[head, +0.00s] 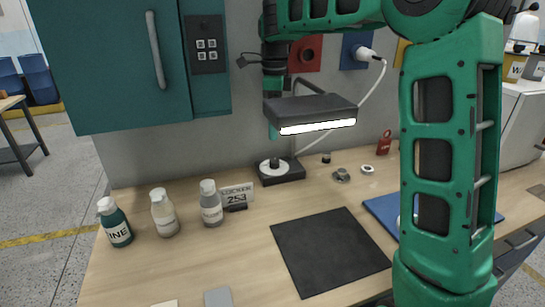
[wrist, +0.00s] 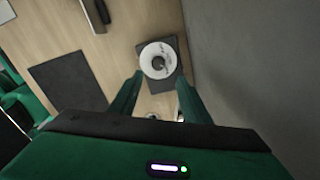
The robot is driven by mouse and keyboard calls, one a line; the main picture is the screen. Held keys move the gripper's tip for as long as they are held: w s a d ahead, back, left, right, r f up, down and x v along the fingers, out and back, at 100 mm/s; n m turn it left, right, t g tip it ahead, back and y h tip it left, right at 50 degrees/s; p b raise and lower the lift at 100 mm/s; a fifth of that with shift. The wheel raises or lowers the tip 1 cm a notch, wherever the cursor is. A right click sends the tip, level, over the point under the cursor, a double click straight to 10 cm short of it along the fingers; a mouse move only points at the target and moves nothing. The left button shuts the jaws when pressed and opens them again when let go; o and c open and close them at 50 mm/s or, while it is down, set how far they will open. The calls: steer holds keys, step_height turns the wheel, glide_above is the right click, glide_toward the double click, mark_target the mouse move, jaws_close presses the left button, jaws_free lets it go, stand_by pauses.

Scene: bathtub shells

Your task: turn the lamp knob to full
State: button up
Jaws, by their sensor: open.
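The desk lamp has a black shade (head: 310,108) with a lit white strip and a dark square base (head: 290,176) near the wall. On the base sits the lamp knob (head: 274,163), black on a white dial. In the wrist view the knob (wrist: 158,62) shows from above, between and just beyond my fingertips. My gripper (wrist: 158,76) is open, with green fingers apart on either side and nothing between them. In the head view my gripper (head: 273,132) points down above the knob, partly hidden by the shade.
A black mat (head: 330,250) lies in front. Small metal parts (head: 341,175) and a red tag (head: 384,143) lie to the right. A white cable (head: 372,90) runs to a wall socket.

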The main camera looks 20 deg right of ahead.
mark_target(274, 160)
step_height(274, 160, up, 5)
steer(key=n, duration=1.4)
step_height(274, 160, down, 16)
steer(key=shift+s+r, duration=0.15)
steer(key=c, duration=1)
